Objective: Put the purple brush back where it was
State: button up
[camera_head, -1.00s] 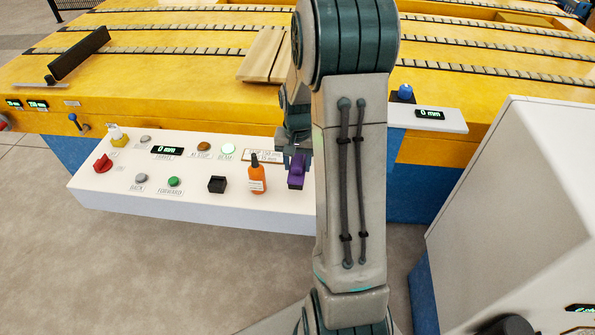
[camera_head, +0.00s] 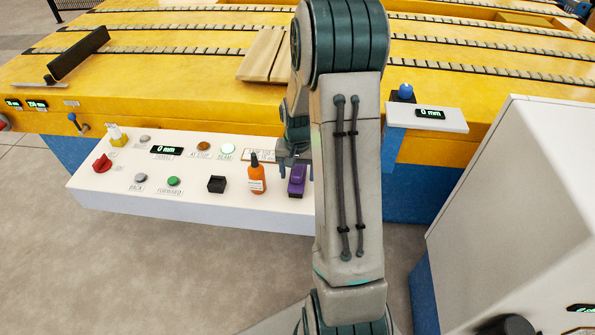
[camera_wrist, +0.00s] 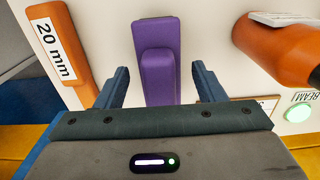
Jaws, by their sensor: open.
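The purple brush (camera_head: 297,181) is at the right end of the white control panel (camera_head: 190,208), right of the orange bottle (camera_head: 257,179). It appears to rest on the panel. The wrist view shows the brush (camera_wrist: 158,62) from above, a long purple body with a narrower raised part. My gripper (camera_wrist: 160,78) is open, with one blue finger on each side of the brush's near end and gaps between. In the head view my gripper (camera_head: 296,165) is at the brush, partly hidden by my arm.
An orange block marked 20 mm (camera_wrist: 57,45) lies left of the brush in the wrist view, and the orange bottle (camera_wrist: 285,45) is close on the right. A black open holder (camera_head: 217,184) and several buttons are on the panel. A grey cabinet (camera_head: 520,200) stands at right.

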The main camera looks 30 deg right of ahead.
aim_at(297, 169)
notch_tip(297, 169, up, 12)
jog(key=p, duration=0.1)
jog(key=s+a+r+n+t, duration=0.1)
jog(key=s+a+r+n, duration=0.2)
jog(key=s+a, duration=0.4)
jog(key=s+a+r+n+t, duration=0.1)
jog(key=s+a+r+n, duration=0.2)
jog(key=s+a, duration=0.4)
jog(key=s+r, duration=0.1)
jog(key=s, duration=0.3)
jog(key=shift+s+r+n, duration=0.15)
jog(key=shift+s+n, duration=0.15)
jog(key=shift+n, duration=0.1)
